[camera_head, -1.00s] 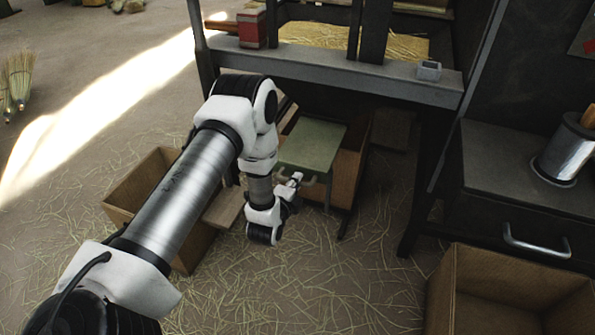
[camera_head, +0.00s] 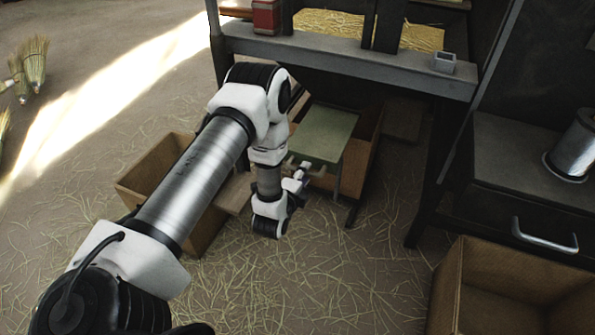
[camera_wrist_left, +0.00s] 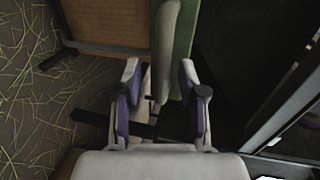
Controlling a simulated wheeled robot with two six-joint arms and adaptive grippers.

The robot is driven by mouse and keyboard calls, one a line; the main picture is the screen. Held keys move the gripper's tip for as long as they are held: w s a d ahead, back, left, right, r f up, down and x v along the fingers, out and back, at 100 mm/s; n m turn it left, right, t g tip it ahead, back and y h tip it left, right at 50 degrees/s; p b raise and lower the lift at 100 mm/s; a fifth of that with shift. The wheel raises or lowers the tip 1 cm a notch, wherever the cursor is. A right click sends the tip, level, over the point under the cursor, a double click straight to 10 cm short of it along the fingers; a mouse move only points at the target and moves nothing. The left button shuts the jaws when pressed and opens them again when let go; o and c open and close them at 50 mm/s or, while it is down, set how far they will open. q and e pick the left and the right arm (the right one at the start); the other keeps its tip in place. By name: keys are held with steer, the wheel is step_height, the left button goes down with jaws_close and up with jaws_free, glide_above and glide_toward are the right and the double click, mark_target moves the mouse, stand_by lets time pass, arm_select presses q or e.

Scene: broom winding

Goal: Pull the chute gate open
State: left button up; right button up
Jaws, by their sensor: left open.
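The chute gate, a flat green panel (camera_head: 326,134), sits low under the workbench in the head view, with a pale handle bar along its near edge. My left gripper (camera_head: 303,178) is at that near edge, reached from the left. In the left wrist view the gripper (camera_wrist_left: 160,82) is open. Its two fingers stand on either side of the grey-green handle bar (camera_wrist_left: 166,45), with gaps visible beside it. The green panel (camera_wrist_left: 184,40) shows just behind the bar. My right gripper is not in view.
A cardboard box (camera_head: 150,185) stands left of the gate, partly behind my arm. Another open box (camera_head: 445,285) is at the lower right, below a dark drawer cabinet (camera_head: 505,170). The workbench edge (camera_head: 350,65) hangs above. Straw covers the floor.

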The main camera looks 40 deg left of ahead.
arm_select(q)
steer(key=v, duration=1.1)
